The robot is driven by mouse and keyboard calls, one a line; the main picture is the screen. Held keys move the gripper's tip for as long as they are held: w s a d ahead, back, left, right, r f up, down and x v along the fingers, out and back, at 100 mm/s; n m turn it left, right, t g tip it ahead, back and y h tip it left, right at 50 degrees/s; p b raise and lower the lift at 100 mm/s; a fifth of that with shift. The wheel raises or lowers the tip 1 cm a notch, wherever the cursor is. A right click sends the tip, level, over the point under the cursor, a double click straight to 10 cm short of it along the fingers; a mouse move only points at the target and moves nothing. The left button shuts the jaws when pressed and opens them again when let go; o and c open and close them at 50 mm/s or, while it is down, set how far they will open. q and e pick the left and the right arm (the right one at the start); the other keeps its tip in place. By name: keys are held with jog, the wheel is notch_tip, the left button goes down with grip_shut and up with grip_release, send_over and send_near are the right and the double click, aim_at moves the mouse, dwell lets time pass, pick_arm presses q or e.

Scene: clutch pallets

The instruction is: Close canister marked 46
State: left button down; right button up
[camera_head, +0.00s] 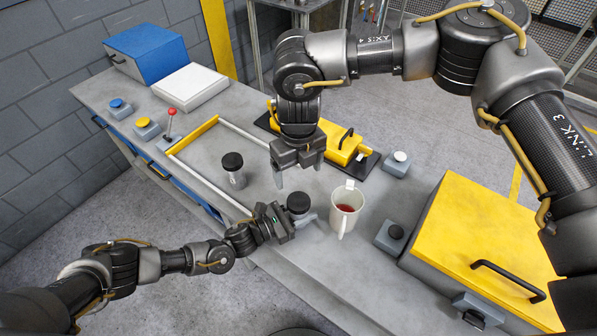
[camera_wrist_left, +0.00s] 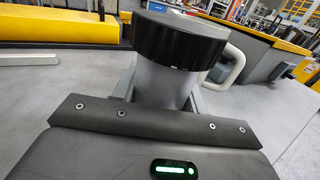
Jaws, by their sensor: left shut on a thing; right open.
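A canister with a black lid (camera_head: 298,201) stands on the bench, held low by my left gripper (camera_head: 297,217). In the left wrist view its wide black lid (camera_wrist_left: 180,40) sits on top of the grey body (camera_wrist_left: 163,86), between the fingers. I cannot tell whether the lid is fully tightened. My right gripper (camera_head: 300,174) is open and empty, pointing down just above and behind that lid. No number is readable on either canister.
A white mug (camera_head: 345,212) with red liquid stands close right of the held canister. A yellow box (camera_head: 335,140) lies behind my right gripper. A pale-railed frame (camera_head: 215,180) borders the left.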

pick_arm(q)
jog(key=c, duration=0.7)
grip_release()
jog(key=b+v, duration=0.2)
jog(key=v, duration=0.8)
jog(key=shift+s+a+b, duration=0.15)
jog(key=shift+a+b, duration=0.15)
jog(key=shift+a, duration=0.1)
